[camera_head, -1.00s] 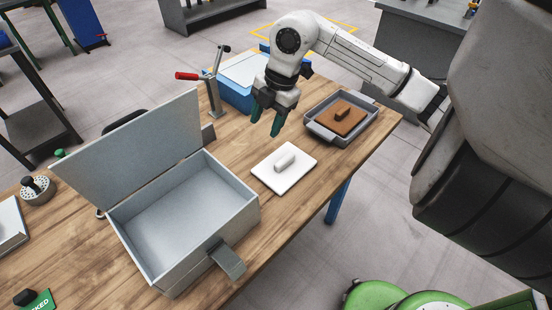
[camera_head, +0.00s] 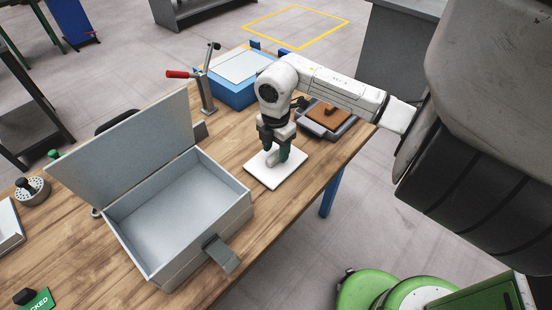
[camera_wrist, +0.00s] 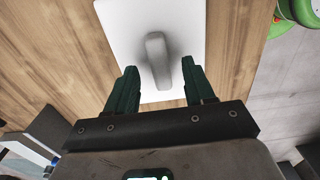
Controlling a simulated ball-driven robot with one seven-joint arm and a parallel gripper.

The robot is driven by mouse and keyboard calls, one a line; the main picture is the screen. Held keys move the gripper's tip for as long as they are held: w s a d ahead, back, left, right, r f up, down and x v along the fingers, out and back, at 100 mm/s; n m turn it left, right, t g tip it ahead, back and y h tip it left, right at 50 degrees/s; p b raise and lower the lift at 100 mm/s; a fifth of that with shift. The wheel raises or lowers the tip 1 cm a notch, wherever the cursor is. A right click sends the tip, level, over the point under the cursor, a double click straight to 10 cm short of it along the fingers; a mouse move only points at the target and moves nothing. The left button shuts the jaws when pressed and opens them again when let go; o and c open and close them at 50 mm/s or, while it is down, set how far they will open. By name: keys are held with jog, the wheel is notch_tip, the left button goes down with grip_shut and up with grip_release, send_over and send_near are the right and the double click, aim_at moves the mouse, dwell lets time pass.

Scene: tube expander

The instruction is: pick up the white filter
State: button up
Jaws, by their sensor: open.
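The white filter (camera_head: 266,178) is a flat square plate with a raised bar handle, lying on the wooden table. In the wrist view the white filter (camera_wrist: 190,22) shows with its handle (camera_wrist: 157,58) standing between my two fingers. My gripper (camera_head: 277,160) is open, low over the plate, with its green-tipped fingers on either side of the handle. In the wrist view my gripper (camera_wrist: 157,78) has a gap between each finger and the handle. In the head view the fingers hide most of the handle.
An open grey box (camera_head: 235,208) with its lid raised stands left of the filter. A grey tray (camera_head: 312,127) with a brown filter (camera_head: 325,117) sits behind to the right. A red-handled lever (camera_head: 207,95) and a blue box (camera_head: 236,92) stand at the back. The table's right edge is close.

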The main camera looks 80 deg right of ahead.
jog(key=shift+f, duration=1.05)
grip_shut()
